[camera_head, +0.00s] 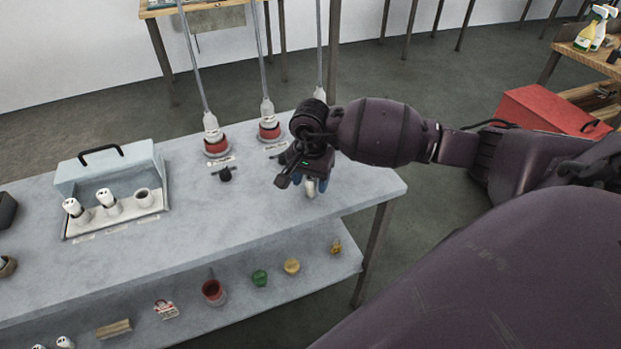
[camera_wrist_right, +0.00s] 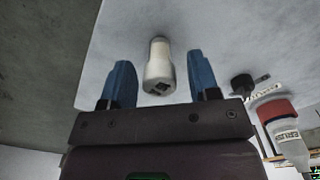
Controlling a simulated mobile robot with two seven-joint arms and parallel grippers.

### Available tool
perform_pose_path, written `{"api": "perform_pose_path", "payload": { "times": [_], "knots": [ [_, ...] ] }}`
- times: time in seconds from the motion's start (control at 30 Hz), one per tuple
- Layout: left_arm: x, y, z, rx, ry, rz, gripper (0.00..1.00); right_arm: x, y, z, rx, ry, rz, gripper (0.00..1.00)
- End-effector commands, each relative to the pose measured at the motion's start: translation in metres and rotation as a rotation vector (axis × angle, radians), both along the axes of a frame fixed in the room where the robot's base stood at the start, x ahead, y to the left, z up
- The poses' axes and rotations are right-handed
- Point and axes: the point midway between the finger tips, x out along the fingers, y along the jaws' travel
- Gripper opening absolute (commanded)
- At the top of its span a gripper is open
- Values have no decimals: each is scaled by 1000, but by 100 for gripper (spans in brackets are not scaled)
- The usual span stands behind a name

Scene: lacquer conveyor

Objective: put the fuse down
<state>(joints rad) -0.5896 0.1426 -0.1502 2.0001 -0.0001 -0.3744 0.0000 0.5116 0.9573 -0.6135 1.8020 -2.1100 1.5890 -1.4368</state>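The white fuse (camera_head: 311,187) is at the right part of the grey table (camera_head: 250,220), just below my right gripper (camera_head: 312,183). In the right wrist view the fuse (camera_wrist_right: 159,68) is between the two blue fingers of my right gripper (camera_wrist_right: 162,85), with a clear gap on each side. Its near end has dark marks. The right gripper is open and does not touch it. The fuse seems to stand on the table top, but its contact with the table is hard to see. My left gripper is not in view.
A holder box (camera_head: 155,208) at the left has two white fuses and one empty-looking socket. Red-collared connectors (camera_head: 216,146) on hanging rods stand at the table's back. A black knob (camera_head: 225,174) is near them. Cups and small items are on the lower shelf (camera_head: 235,315).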

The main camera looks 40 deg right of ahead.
Motion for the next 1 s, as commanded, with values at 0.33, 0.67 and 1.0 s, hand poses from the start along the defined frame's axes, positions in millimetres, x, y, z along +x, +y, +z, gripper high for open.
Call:
{"api": "perform_pose_path", "payload": {
  "times": [0.33,0.67,1.0],
  "knots": [
    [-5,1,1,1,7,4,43,0,0,4,1,-2,-1,56],
    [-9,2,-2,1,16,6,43,1,0,55,-2,-5,2,56],
    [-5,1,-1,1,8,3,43,1,0,110,-1,-3,-1,56]
  ]
}}
